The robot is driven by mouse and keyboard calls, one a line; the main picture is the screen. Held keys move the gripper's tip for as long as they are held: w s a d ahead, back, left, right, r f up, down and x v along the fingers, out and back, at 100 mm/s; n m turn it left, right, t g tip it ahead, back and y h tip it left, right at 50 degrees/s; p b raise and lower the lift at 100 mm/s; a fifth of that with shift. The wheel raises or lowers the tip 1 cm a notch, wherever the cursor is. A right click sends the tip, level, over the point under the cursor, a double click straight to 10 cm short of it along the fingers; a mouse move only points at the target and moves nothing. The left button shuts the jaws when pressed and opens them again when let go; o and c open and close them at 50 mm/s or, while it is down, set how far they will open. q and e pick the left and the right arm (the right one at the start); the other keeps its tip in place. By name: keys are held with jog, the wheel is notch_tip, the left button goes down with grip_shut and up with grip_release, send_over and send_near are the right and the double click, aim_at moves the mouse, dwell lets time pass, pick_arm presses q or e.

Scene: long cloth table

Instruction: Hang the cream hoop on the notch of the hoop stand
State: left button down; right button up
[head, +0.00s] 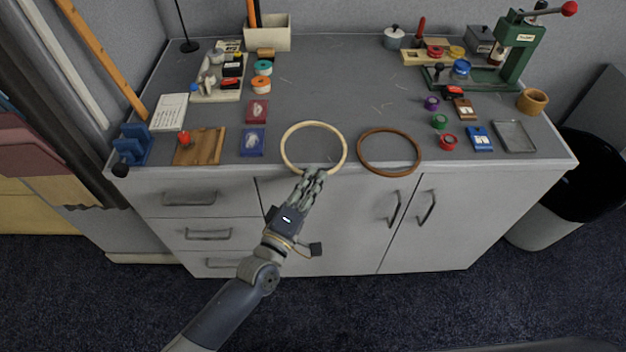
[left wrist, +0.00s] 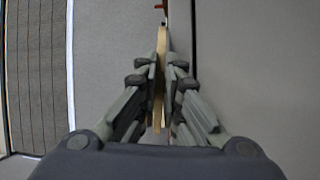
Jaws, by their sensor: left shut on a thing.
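The cream hoop (head: 312,124) shows near the front edge of the table, left of a brown hoop. My left gripper (head: 313,173) reaches in from below and is shut on the hoop's near rim. In the left wrist view the hoop (left wrist: 161,45) shows edge-on, pinched between the fingers (left wrist: 160,70). I cannot tell whether it is clear of the tabletop. My right gripper is not in view.
The brown hoop (head: 388,130) lies close on the right. A blue card (head: 252,142) and a wooden board (head: 200,147) lie to the left. A green press (head: 515,50) and small tins stand at the right. The table's (head: 340,80) middle and back are mostly clear.

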pick_arm(q)
jog(key=shift+f, duration=0.1)
jog(key=shift+f, duration=0.15)
jog(key=c, duration=1.8)
grip_release()
jog(key=shift+o, duration=0.2)
jog(key=shift+s, duration=0.15)
